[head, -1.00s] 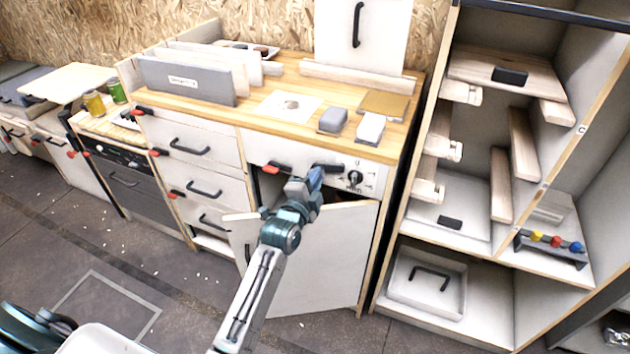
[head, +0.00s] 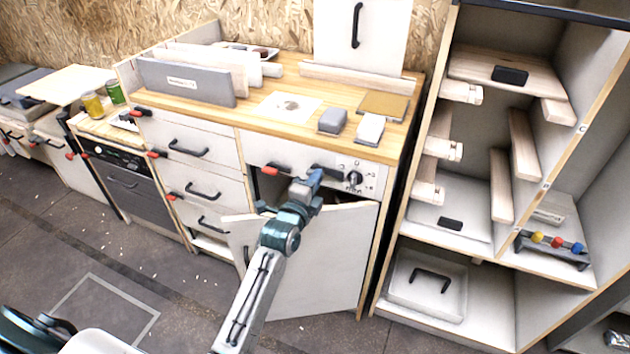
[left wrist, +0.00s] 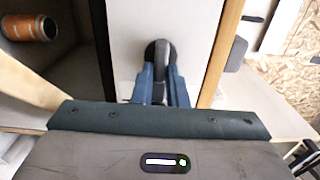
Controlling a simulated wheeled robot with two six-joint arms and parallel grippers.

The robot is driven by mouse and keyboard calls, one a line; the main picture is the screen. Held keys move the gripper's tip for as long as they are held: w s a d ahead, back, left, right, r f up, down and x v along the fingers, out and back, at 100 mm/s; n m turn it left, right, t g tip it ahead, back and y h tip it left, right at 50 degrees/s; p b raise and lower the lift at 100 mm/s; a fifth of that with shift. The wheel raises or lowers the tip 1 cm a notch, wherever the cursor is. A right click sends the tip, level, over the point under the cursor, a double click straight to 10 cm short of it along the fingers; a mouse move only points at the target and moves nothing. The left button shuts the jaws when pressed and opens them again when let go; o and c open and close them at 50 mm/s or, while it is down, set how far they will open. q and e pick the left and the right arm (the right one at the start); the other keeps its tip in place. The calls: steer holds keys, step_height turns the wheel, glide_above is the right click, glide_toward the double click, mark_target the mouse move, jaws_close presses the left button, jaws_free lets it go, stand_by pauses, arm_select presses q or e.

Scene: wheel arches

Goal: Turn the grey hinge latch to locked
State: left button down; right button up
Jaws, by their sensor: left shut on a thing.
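My left gripper (head: 316,178) reaches to the front of the workbench, just above the top edge of a half-open white door (head: 310,260). In the left wrist view its two blue fingers (left wrist: 160,88) are closed on a dark grey rounded piece, the grey hinge latch (left wrist: 160,52), against a white panel (left wrist: 185,22). The fingers cover its lower part, and I cannot read its turn angle. In the head view the gripper hides the latch. My right gripper is not in view.
A control knob (head: 354,178) and a red latch (head: 279,169) sit on the panel near my gripper. Drawers (head: 190,147) are to the left and an open shelf unit (head: 407,200) to the right. In the left wrist view an orange can (left wrist: 30,27) lies in the cupboard.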

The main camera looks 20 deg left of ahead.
arm_select(q)
steer(key=c, duration=1.4)
jaws_free()
steer(key=shift+c, duration=0.2)
steer(key=shift+s, duration=0.1)
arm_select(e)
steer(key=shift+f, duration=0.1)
